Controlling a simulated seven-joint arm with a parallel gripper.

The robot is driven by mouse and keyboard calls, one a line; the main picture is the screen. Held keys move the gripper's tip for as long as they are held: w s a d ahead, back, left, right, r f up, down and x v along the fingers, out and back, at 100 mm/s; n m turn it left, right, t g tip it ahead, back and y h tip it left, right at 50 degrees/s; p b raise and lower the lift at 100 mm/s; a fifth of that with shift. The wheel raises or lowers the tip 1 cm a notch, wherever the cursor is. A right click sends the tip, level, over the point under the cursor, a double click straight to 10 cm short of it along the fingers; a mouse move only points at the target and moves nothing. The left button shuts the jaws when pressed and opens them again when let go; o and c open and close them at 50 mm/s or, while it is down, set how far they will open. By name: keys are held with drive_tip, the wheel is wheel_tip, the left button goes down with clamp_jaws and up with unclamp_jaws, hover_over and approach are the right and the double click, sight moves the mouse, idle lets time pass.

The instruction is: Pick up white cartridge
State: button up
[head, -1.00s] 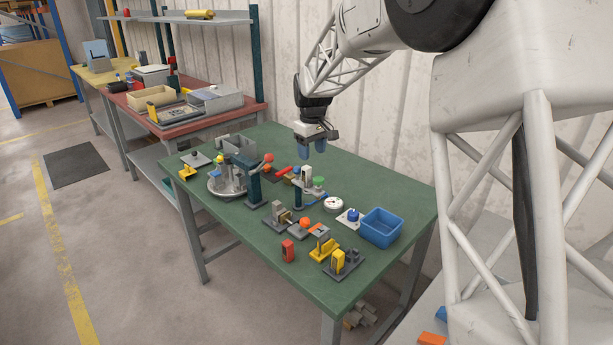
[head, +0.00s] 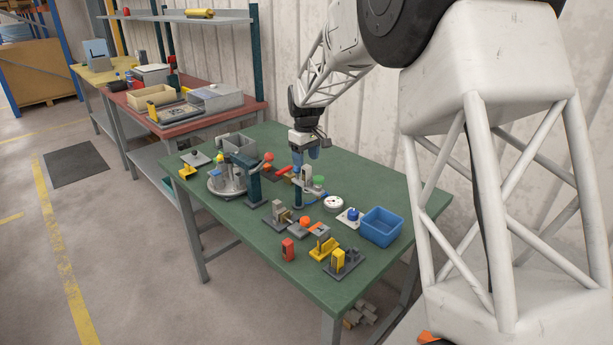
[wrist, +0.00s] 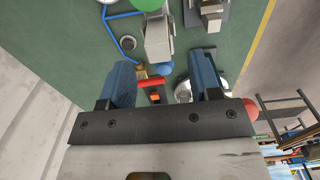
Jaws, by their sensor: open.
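A pale grey-white upright block (head: 304,174) stands beside a green round knob (head: 318,180), near the middle of the green table. It also shows in the wrist view (wrist: 158,40), ahead of my fingers. It may be the white cartridge; I cannot tell for certain. My gripper (head: 306,153) is above the back part of the table, just above and behind this block. In the wrist view, its blue fingers (wrist: 164,76) are spread apart with nothing held between them. A red bar (wrist: 151,82) and a small dark part with an orange square (wrist: 155,96) show lower down between them.
A round metal turntable fixture (head: 227,190) with a dark blue post (head: 252,186) stands to the left. A white round gauge (head: 333,204), a blue bin (head: 382,227) and yellow fixtures (head: 323,250) are to the right and front.

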sight(307, 166)
drive_tip(key=shift+f, duration=0.25)
drive_tip(key=shift+d+f, duration=0.1)
drive_tip(key=shift+f, duration=2.45)
drive_tip(key=c, duration=0.9)
